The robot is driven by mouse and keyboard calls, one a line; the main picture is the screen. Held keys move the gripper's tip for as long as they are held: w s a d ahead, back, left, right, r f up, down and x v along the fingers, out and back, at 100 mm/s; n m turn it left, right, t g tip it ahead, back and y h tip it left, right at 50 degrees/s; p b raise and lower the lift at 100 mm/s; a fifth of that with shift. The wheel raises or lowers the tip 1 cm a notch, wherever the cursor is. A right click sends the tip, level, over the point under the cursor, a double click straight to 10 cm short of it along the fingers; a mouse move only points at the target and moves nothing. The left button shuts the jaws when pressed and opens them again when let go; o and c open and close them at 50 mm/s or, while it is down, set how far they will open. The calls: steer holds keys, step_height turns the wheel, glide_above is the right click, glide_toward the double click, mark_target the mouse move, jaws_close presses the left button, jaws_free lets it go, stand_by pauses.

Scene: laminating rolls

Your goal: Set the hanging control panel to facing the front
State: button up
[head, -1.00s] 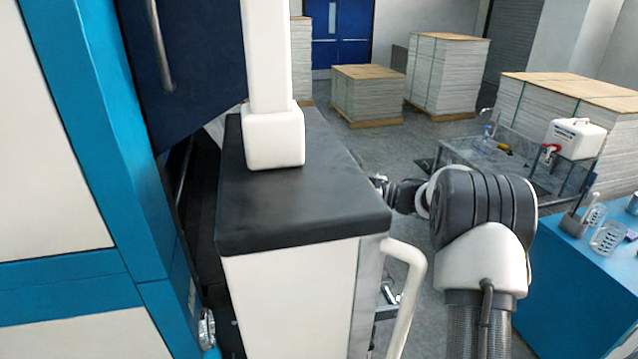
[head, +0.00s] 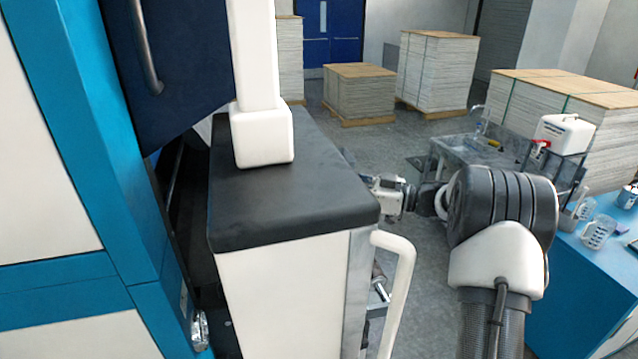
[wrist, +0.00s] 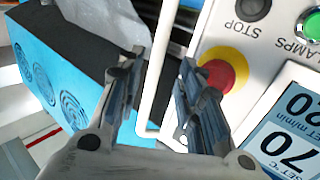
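The hanging control panel (head: 285,300) is a white box with a dark top, hung from a white post, close in front in the head view. Its face is turned to the right, away from the head camera. A white bar handle (head: 402,300) stands off its right edge. In the wrist view, the panel face (wrist: 212,42) shows a red emergency button, a STOP button, a green button and a display. My gripper (wrist: 160,85) is open there, with the white handle (wrist: 152,100) showing between its fingers. No grip shows. In the head view, my gripper (head: 383,188) is partly hidden behind the panel.
The blue and white machine (head: 60,170) stands close on the left. A grey cart (head: 475,150) with a white canister and a blue bench (head: 580,290) stand to the right. Pallets of stacked sheets (head: 360,92) are at the back, with open floor before them.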

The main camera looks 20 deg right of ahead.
steer(key=v, duration=0.5)
steer(key=shift+s+d, duration=0.2)
steer(key=shift+d, duration=0.1)
